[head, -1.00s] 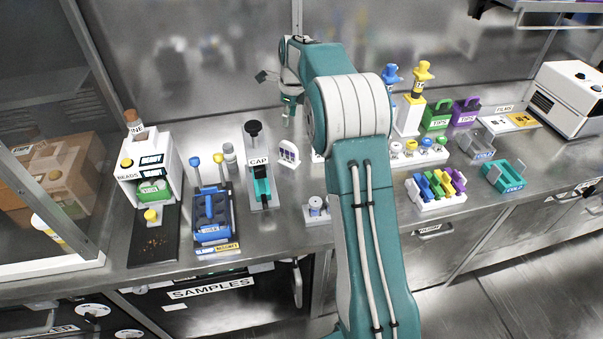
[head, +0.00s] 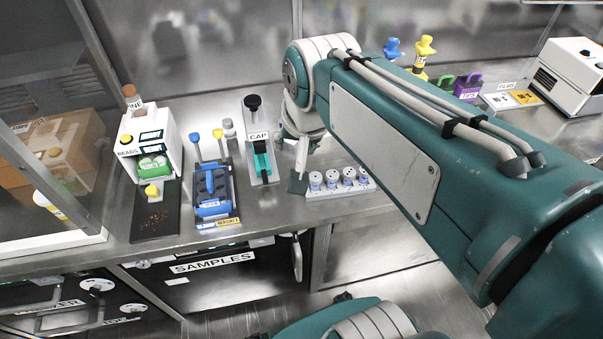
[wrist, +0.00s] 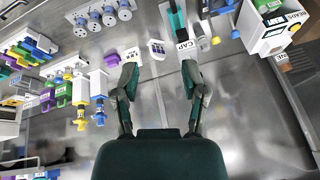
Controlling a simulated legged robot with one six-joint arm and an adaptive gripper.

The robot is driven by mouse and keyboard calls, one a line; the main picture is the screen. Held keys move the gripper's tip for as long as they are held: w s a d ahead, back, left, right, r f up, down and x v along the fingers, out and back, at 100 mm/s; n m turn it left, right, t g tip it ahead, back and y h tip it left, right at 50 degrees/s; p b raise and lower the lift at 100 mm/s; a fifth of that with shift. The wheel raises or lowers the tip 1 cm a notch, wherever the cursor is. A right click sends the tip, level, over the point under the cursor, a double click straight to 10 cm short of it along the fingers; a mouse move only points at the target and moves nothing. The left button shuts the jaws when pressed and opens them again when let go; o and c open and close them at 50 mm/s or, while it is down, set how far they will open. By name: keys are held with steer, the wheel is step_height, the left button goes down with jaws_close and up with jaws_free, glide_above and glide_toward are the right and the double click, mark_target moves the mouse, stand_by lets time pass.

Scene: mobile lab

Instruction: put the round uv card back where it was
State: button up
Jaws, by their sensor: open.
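My gripper (head: 293,160) hangs over the bench, just right of the device labelled CAP. In the wrist view my gripper (wrist: 160,88) has its fingers spread wide with nothing between them. A small white plate with an arched top and several dark marks (wrist: 157,48) lies beyond the fingertips in the wrist view, between them from left to right. In the head view my gripper hides the spot where this plate stood. I cannot tell whether this plate is the round uv card or its holder. No other round card can be made out.
The CAP device (head: 259,150) stands close left of my gripper. A white rack of several small jars (head: 340,186) is close on the right. Farther left are a blue rack (head: 211,190) and a bead dispenser (head: 147,150). Bare steel bench lies in front of the CAP device.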

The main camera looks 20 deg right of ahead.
steer(key=s+a+f+n, duration=0.1)
steer(key=s+f+n, duration=0.2)
steer(key=s+n, duration=0.2)
steer(key=shift+s+f+t, duration=0.25)
steer(key=shift+s+t, duration=0.15)
steer(key=shift+s, duration=0.8)
